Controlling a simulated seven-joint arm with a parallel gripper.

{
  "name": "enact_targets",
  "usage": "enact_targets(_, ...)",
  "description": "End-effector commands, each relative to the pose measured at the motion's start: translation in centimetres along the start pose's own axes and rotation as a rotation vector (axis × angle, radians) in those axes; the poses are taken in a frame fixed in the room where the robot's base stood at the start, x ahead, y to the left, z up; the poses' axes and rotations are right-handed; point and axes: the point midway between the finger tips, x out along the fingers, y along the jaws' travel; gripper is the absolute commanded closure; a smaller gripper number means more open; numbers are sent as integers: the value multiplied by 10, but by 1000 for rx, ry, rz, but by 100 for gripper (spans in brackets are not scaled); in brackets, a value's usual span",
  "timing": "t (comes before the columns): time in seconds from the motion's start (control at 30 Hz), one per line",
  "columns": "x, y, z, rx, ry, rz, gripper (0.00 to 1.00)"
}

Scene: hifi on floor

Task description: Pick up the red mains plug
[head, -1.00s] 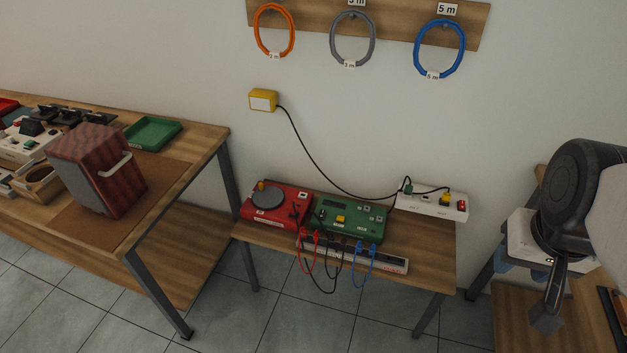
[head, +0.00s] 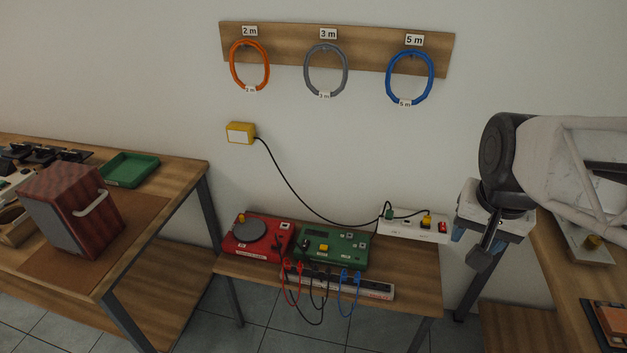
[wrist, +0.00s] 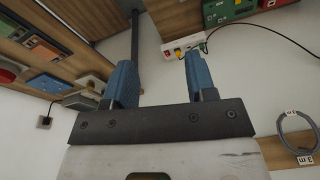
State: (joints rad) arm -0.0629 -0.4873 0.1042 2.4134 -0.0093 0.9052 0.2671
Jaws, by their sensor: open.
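A white power strip (head: 412,225) lies at the back right of the low wooden table. It carries a green plug (head: 389,213), a yellow plug (head: 427,220) and a small red piece (head: 442,227) at its right end. I cannot tell whether the red piece is a plug or a switch. The strip shows in the wrist view (wrist: 184,44) beyond my fingers, with its red piece (wrist: 178,53). Red plugs (head: 287,266) with leads sit in a front strip (head: 375,290). My gripper (wrist: 158,65) is open and empty, with blue fingers. In the head view it hangs right of the white strip, partly hidden.
A red unit (head: 258,236) and a green unit (head: 331,246) stand left of the white strip. A black cable runs up to a yellow wall box (head: 240,133). Workbenches flank the low table. Cable coils hang on a wall board (head: 365,58).

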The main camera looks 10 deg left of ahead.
Motion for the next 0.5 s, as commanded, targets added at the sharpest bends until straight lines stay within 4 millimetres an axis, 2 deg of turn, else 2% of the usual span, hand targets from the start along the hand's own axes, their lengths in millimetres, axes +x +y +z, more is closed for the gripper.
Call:
enact_targets(0.1,8,-17,-23,52,-14,-1,49)
enact_targets(0.5,41,-77,-94,243,-45,-1,49)
